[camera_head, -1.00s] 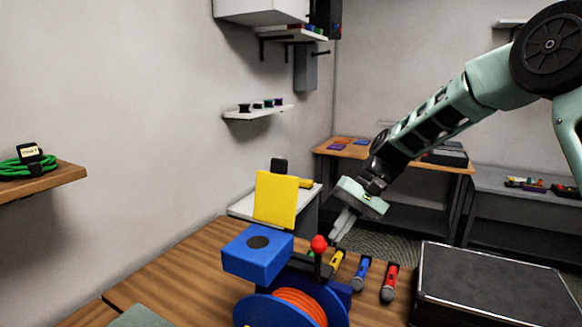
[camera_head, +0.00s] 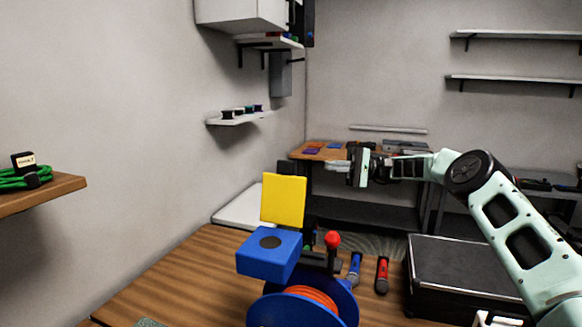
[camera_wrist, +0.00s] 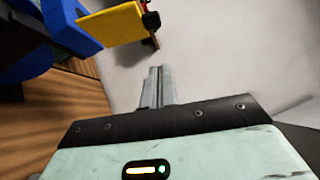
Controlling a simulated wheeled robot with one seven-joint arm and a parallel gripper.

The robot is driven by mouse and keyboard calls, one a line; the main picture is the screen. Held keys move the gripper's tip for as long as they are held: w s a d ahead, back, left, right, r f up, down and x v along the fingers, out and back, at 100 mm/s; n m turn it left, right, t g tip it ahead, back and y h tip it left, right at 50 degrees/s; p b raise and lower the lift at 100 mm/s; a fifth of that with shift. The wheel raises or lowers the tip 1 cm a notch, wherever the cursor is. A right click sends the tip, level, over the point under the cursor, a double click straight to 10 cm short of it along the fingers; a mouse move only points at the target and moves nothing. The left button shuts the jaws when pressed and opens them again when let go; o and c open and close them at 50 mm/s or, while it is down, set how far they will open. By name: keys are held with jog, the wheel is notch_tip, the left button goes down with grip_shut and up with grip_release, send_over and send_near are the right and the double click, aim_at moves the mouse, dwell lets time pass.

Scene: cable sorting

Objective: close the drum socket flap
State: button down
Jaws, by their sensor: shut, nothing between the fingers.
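The yellow flap (camera_head: 284,200) stands upright, open, at the back of the blue socket box (camera_head: 262,262) on the cable drum (camera_head: 300,312). The round dark socket on top of the box is uncovered. The flap also shows at the top of the wrist view (camera_wrist: 110,24), with part of the blue box (camera_wrist: 72,28) to its left. My gripper (camera_head: 330,166) is right of the flap and higher than it, pointing left, apart from it. In the wrist view its fingers (camera_wrist: 156,72) are together with nothing between them.
A red-knobbed lever (camera_head: 332,240) stands on the drum. A blue microphone (camera_head: 355,268) and a red microphone (camera_head: 382,274) lie right of it. A black case (camera_head: 475,272) fills the table's right side.

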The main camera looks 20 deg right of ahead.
jog(key=p, duration=0.5)
send_near(282, 165)
jog(key=w+a, duration=0.3)
jog(key=w, duration=0.1)
jog(key=shift+s+a+r+p, duration=0.15)
jog(key=shift+s+a+p, duration=0.4)
jog(key=shift+s, duration=0.3)
jog(key=shift+s+a+r+p, duration=0.15)
jog(key=shift+s+a+p, duration=0.35)
jog(key=shift+s, duration=0.4)
jog(key=shift+s+a+b, duration=0.1)
jog(key=shift+b, duration=0.2)
